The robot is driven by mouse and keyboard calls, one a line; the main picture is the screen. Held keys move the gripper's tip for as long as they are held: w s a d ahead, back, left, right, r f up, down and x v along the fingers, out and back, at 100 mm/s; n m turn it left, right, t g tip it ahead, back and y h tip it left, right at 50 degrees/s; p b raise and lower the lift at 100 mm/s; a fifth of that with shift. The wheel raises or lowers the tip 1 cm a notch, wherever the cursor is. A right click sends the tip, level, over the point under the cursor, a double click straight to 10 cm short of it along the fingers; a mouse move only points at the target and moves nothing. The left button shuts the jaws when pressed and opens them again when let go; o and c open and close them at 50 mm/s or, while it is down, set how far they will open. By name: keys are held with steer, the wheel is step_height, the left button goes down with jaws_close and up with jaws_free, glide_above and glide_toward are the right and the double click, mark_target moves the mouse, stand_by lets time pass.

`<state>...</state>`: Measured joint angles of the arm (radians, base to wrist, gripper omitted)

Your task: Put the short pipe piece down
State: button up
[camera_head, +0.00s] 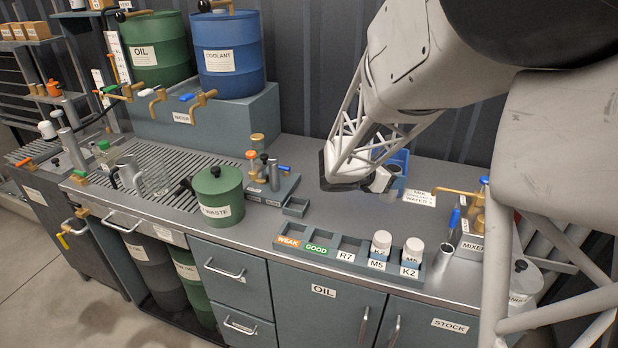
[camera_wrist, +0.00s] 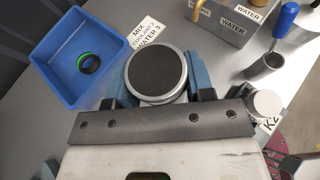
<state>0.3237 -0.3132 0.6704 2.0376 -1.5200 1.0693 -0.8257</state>
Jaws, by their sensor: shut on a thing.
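My gripper (camera_wrist: 164,82) is shut on the short pipe piece (camera_wrist: 157,72), a round grey piece with a pale rim and a dark round end, held between its blue fingers in the wrist view. In the head view my gripper (camera_head: 388,184) is over the back of the worktop, with the pipe piece (camera_head: 395,169) small and partly hidden there. I cannot tell whether the piece touches the worktop. A blue open bin (camera_wrist: 62,78) is left of the piece in the wrist view, with green and black rings (camera_wrist: 88,63) inside.
A label reading MIX (camera_head: 420,197) lies right of my gripper. A rack (camera_head: 340,247) with white-capped bottles is at the front edge. A tube with a blue-handled tool (camera_head: 449,238) and brass taps (camera_head: 474,207) are at right. A green WASTE pot (camera_head: 217,190) is at left.

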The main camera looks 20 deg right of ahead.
mark_target(381, 198)
steer(key=shift+f, duration=0.65)
steer(key=shift+f, duration=3.1)
steer(key=shift+f, duration=0.1)
steer(key=shift+f, duration=1.8)
steer(key=shift+f, duration=0.1)
steer(key=o, duration=1.1)
steer(key=shift+a, duration=0.1)
